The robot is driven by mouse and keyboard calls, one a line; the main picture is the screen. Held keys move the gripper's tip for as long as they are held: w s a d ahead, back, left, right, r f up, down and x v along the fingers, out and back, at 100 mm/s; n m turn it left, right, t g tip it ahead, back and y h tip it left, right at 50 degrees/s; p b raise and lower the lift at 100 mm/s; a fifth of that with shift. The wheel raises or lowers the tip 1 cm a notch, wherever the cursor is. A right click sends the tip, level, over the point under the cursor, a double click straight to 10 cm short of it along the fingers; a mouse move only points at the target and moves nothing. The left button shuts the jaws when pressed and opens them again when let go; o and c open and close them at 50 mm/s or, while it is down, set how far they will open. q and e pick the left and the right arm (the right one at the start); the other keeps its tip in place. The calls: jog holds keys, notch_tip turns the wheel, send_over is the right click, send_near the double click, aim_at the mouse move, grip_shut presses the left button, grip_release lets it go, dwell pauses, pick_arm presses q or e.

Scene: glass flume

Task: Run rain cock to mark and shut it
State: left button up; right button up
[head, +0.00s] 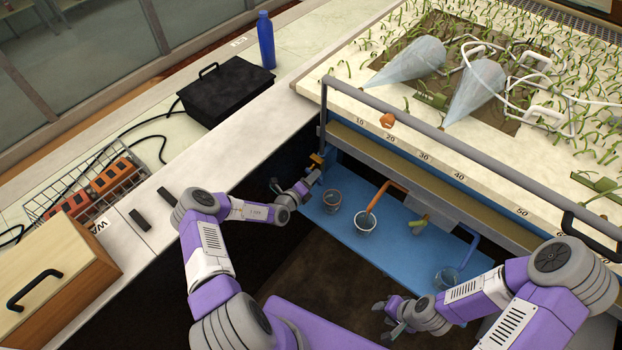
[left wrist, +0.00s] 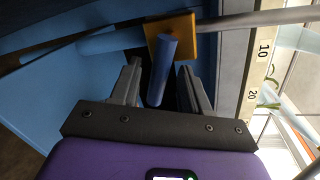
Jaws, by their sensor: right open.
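The cock looks like a yellow-orange block (head: 317,160) at the left end of the flume; the same block (left wrist: 172,24) carries a blue round handle (left wrist: 160,75) in the left wrist view. My left gripper (head: 311,182) is at this cock. In its wrist view the two fingers (left wrist: 160,88) stand open on either side of the blue handle, with gaps visible. A numbered scale (head: 424,156) runs along the flume's near edge. An orange piece (head: 387,120) sits by the rail. My right gripper (head: 388,316) is open and empty, low in front of the blue shelf.
The blue shelf (head: 400,255) bears a reddish cup (head: 331,200), a white-rimmed cup (head: 366,224) under an orange pipe (head: 376,197), and a clear cup (head: 446,279) near a blue pipe. A grey rail (head: 440,135) runs above. A black box (head: 228,92) stands on the left counter.

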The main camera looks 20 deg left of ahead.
pick_arm(q)
jog(key=p+v, duration=0.1)
jog(key=v, duration=0.6)
jog(key=shift+s, duration=0.3)
jog(key=shift+a+r, duration=0.1)
dwell(6.9)
